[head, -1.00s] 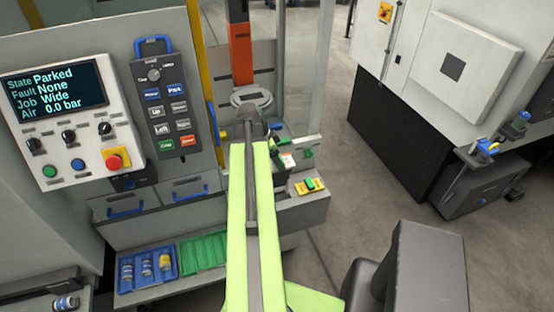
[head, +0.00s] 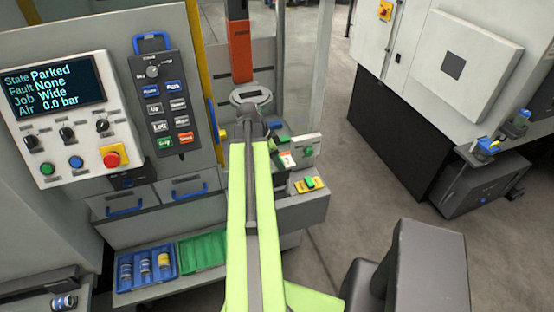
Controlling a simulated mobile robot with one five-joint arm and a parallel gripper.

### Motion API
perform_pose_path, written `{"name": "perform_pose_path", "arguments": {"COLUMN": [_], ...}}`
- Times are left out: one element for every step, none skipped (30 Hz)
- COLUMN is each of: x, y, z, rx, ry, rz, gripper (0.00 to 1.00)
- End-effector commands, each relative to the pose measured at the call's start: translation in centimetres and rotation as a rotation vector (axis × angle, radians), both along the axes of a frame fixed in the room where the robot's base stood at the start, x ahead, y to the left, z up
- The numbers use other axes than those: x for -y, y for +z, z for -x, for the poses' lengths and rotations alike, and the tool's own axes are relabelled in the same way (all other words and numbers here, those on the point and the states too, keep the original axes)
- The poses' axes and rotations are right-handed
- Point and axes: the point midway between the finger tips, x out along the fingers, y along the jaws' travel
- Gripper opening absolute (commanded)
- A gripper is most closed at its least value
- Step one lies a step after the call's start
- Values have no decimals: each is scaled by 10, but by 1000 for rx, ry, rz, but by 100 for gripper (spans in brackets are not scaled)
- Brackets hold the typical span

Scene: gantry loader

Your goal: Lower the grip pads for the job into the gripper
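The gantry's orange column (head: 240,52) stands behind the end of my arm, with a round grey flange (head: 251,95) at its foot. I cannot tell which are grip pads.
The control panel screen (head: 53,87) reads Parked, Fault None, Job Wide, Air 0.0 bar. A button pendant (head: 164,103) hangs beside it. Below are drawers (head: 188,189), a blue tray (head: 130,286) with cylinders and a green tray (head: 203,252). A machine cabinet (head: 430,70) stands right, beyond open floor.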

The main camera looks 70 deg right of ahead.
Motion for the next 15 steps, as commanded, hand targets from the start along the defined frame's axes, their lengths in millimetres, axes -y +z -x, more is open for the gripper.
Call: {"name": "perform_pose_path", "arguments": {"x": [0, 0, 0, 0, 0, 0, 0, 0, 0, 0, 0, 0, 0, 0, 0], "y": [-3, -4, -6, -7, -9, -11, -12, -14, -16, -18, -19, -21, -23, -24, -26], "z": [0, 0, 0, 0, 0, 0, 0, 0, 0, 1, 1, 1, 1, 1, 1], "rx": [0, 0, 0, 0, 0, 0, 0, 0, 0, 0, 0, 0, 0, 0, 0], "ry": [0, 0, 0, 0, 0, 0, 0, -1, -1, -1, -1, -1, -1, -1, -1], "rz": [0, 0, 0, 0, 0, 0, 0, 0, 0, 0, 0, 0, 0, 0, 0], "gripper": [0, 0, 0, 0, 0, 0, 0, 0, 0, 0, 0, 0, 0, 0, 0]}}
